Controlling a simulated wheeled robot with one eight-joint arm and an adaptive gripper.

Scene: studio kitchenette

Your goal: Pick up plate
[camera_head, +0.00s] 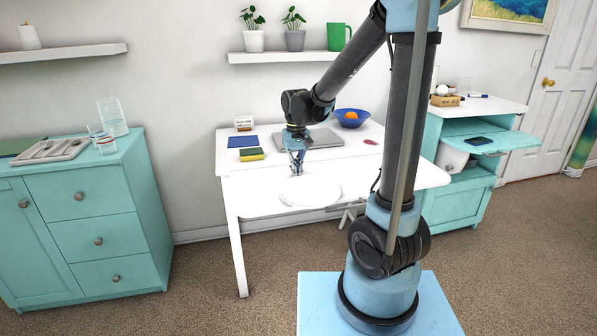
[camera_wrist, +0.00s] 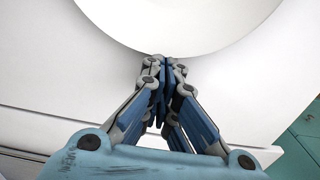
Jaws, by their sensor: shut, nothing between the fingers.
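The plate (camera_head: 311,192) is round and white and lies flat near the front edge of the white desk (camera_head: 240,178). In the wrist view the plate (camera_wrist: 180,22) fills the top, cut off by the frame. My gripper (camera_head: 296,172) points down over the back part of the plate in the head view. In the wrist view my gripper (camera_wrist: 163,68) is closed, its blue fingertips together at the plate's rim. Nothing shows between the fingers. I cannot tell whether the fingertips touch the plate.
A closed laptop (camera_head: 322,139), a blue bowl with an orange fruit (camera_head: 350,118), a yellow-green sponge (camera_head: 251,154) and a blue book (camera_head: 242,141) lie farther back on the desk. A teal cabinet (camera_head: 90,215) stands left. The desk's left front area is clear.

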